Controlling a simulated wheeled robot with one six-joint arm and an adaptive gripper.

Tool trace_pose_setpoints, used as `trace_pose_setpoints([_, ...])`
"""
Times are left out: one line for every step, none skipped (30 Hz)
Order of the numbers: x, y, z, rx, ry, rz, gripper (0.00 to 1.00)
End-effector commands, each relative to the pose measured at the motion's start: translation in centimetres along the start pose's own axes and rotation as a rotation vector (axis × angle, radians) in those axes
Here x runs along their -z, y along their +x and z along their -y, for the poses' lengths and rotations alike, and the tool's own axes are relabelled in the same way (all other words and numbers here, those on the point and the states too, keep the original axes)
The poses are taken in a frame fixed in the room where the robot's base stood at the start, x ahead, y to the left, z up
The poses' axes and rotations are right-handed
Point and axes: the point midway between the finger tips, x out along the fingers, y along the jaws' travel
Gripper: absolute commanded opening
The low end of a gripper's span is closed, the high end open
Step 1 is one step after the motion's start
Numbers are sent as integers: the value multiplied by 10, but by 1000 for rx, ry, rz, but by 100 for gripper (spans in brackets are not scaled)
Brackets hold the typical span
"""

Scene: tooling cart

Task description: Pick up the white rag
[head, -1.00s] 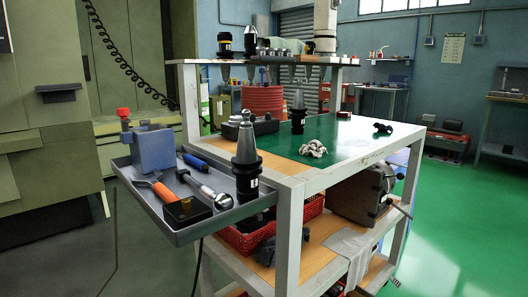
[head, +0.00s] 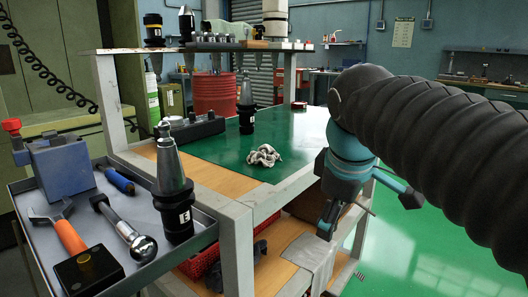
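A grey tray (head: 206,226) at left holds a blue block (head: 62,168), a tool holder (head: 172,190) and hand tools. Another tool holder (head: 246,105) and a dark block (head: 190,128) stand behind the rag. A grey cloth (head: 312,252) hangs over the lower shelf.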

Motion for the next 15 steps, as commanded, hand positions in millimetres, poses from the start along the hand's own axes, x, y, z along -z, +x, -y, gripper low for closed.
trace_pose_setpoints([20, -13, -14, 1, -103, 10, 91])
trace_pose_setpoints([29, -20, -20, 2, -167, 19, 91])
trace_pose_setpoints([42, -29, -29, 3, -254, 29, 91])
trace_pose_setpoints([51, -36, -35, 4, -316, 37, 91])
trace_pose_setpoints([61, -42, -40, 6, -380, 46, 91])
trace_pose_setpoints([74, -50, -47, 8, -464, 56, 91])
trace_pose_setpoints([83, -56, -52, 10, -526, 64, 91])
trace_pose_setpoints([92, -61, -56, 13, -589, 73, 91])
trace_pose_setpoints([105, -68, -61, 18, -670, 82, 91])
trace_pose_setpoints([114, -74, -64, 21, -731, 90, 91])
trace_pose_setpoints([123, -78, -67, 25, -791, 98, 91])
trace_pose_setpoints([135, -85, -70, 31, -871, 107, 91])
trace_pose_setpoints([144, -89, -73, 35, -929, 114, 91])
trace_pose_setpoints([153, -93, -74, 41, -989, 121, 91])
trace_pose_setpoints([164, -98, -75, 49, -1065, 130, 91])
